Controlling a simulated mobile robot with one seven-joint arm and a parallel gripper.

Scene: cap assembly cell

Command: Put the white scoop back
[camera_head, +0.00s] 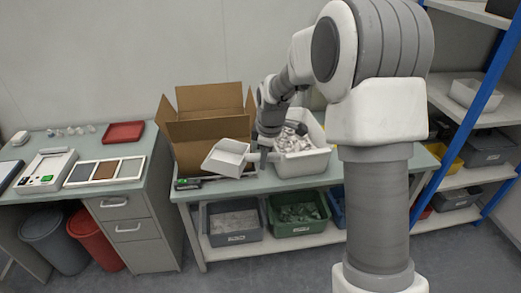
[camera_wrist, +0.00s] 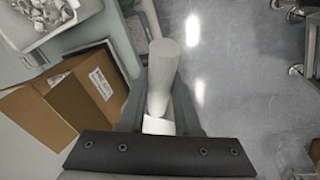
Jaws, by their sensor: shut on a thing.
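The white scoop (camera_head: 227,157) is held in the air in front of the open cardboard box (camera_head: 208,130), its pan to the left and its handle toward my gripper (camera_head: 262,158). In the wrist view, my gripper (camera_wrist: 158,112) is shut on the pale round handle of the scoop (camera_wrist: 165,66). Only a small white piece shows below the handle there; the rest is hidden behind the gripper body. A white bin (camera_head: 318,160) holding pale and grey small parts stands just right of my gripper on the green-topped bench. It also shows in the wrist view (camera_wrist: 57,37).
A dark tool with a green part (camera_head: 188,184) lies at the bench's front left. A grey bin (camera_head: 235,222) and a green bin (camera_head: 298,212) sit on the shelf below. The left desk holds a red tray (camera_head: 124,132) and a panel of three colour fields (camera_head: 104,171).

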